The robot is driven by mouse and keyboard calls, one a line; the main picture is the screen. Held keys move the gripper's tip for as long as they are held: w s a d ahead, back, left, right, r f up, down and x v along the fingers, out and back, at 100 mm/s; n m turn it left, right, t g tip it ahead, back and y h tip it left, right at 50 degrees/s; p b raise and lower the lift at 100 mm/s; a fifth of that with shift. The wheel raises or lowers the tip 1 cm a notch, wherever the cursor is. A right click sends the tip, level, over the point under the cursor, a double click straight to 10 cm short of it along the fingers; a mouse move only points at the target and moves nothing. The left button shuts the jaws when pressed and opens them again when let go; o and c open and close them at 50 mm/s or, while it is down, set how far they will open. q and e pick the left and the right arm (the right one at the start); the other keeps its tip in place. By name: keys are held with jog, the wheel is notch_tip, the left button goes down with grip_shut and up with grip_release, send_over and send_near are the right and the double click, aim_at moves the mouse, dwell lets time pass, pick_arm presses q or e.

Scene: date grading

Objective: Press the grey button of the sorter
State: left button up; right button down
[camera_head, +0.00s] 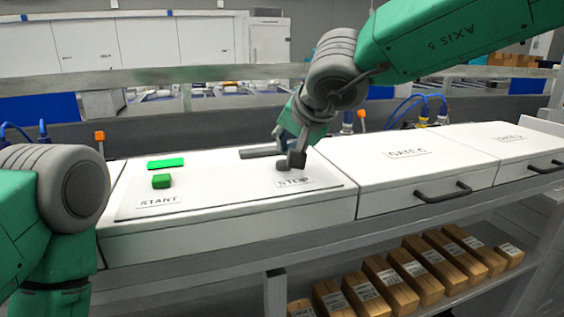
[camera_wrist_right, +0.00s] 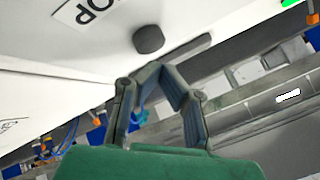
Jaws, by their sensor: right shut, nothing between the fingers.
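The grey button (camera_head: 282,167) is a dark, short knob on the white sorter panel (camera_head: 225,190), just behind the STOP label (camera_head: 295,182). It also shows in the right wrist view (camera_wrist_right: 148,39), beyond the fingers. My right gripper (camera_head: 296,158) is shut and empty, pointing down at the STOP side of the panel. In the head view its tip overlaps the button's right side. In the wrist view the button looks clear of the fingertips (camera_wrist_right: 157,72), but I cannot tell the exact gap. My left gripper is out of view.
A green button (camera_head: 161,181) stands behind the START label (camera_head: 159,202), with a flat green strip (camera_head: 166,162) farther back. A dark grey bar (camera_head: 260,152) lies at the panel's rear. Handled GATE lids (camera_head: 400,175) adjoin on the right. Boxes (camera_head: 385,285) fill the shelf below.

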jog(key=shift+d, duration=0.4)
jog(key=shift+a+f, duration=0.15)
jog(key=shift+a, duration=0.85)
jog(key=shift+a+f, duration=0.1)
jog(key=shift+a, duration=0.85)
jog(key=shift+s+d+f, duration=0.1)
jog(key=shift+d, duration=1)
jog(key=shift+a, duration=0.2)
jog(key=shift+a+f, duration=0.25)
jog(key=shift+a, duration=0.7)
jog(key=shift+d+f, duration=0.15)
jog(key=shift+d, duration=0.45)
jog(key=shift+d+f, duration=0.15)
jog(key=shift+d, duration=0.2)
jog(key=shift+a, duration=0.5)
jog(key=shift+r+p, duration=0.45)
jog(key=shift+p, duration=0.25)
jog(key=shift+d+r+p, duration=0.4)
jog(key=shift+d+p, duration=0.05)
jog(key=shift+p, duration=0.1)
jog(key=shift+d+r, duration=0.15)
jog(key=shift+d, duration=0.1)
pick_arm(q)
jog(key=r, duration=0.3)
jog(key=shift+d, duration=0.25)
pick_arm(e)
jog(key=shift+d, duration=0.25)
